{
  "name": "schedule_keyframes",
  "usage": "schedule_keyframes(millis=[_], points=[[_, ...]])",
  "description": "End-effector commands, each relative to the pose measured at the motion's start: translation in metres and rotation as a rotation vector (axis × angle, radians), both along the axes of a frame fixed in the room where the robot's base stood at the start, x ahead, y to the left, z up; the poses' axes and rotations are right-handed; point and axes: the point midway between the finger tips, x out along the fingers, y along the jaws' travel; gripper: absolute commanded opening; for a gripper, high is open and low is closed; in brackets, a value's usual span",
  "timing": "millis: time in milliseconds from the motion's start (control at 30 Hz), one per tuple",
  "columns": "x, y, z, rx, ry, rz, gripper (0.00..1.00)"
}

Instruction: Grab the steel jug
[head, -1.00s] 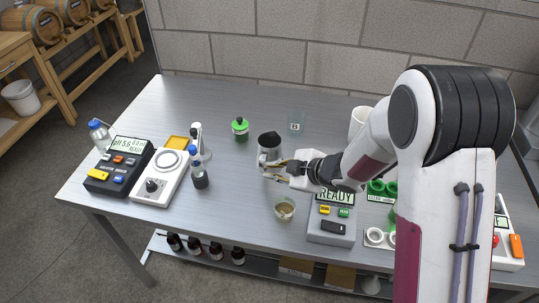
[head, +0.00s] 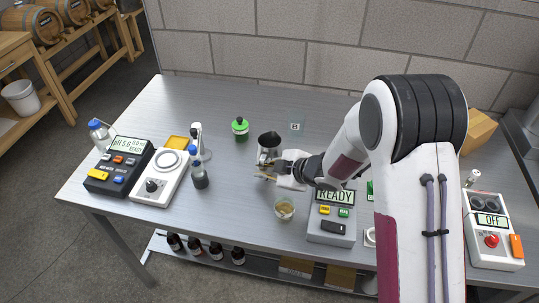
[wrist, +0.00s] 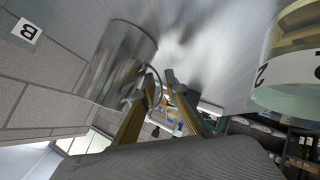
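The steel jug (head: 268,148) stands upright near the middle of the bench, with its dark mouth up. In the wrist view, the jug (wrist: 118,62) lies just beyond my fingertips, and its thin curved handle shows on the side toward me. My gripper (head: 266,169) is at the jug's near right side, low, at handle height. In the wrist view, my gripper (wrist: 160,78) has its two fingers apart, one on either side of the handle. Whether either finger touches the handle is not clear.
A glass beaker (head: 284,210) with liquid stands close in front of my gripper. A small glass marked B (head: 296,128) is behind the jug. A grey device reading READY (head: 332,222) is right of the beaker. A green-topped bottle (head: 240,130) stands left of the jug, with free bench between.

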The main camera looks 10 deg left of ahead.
Motion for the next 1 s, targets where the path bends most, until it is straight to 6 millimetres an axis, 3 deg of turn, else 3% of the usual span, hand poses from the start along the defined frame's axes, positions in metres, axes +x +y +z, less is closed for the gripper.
schedule_keyframes(millis=[167,233,1000], points=[[-0.0001,-0.0001,0.0002,0.000,0.000,0.000,0.13],[0.0000,-0.0001,0.0002,0.000,0.000,0.000,0.00],[-0.0008,-0.0008,0.0009,-0.003,0.003,0.000,0.00]])
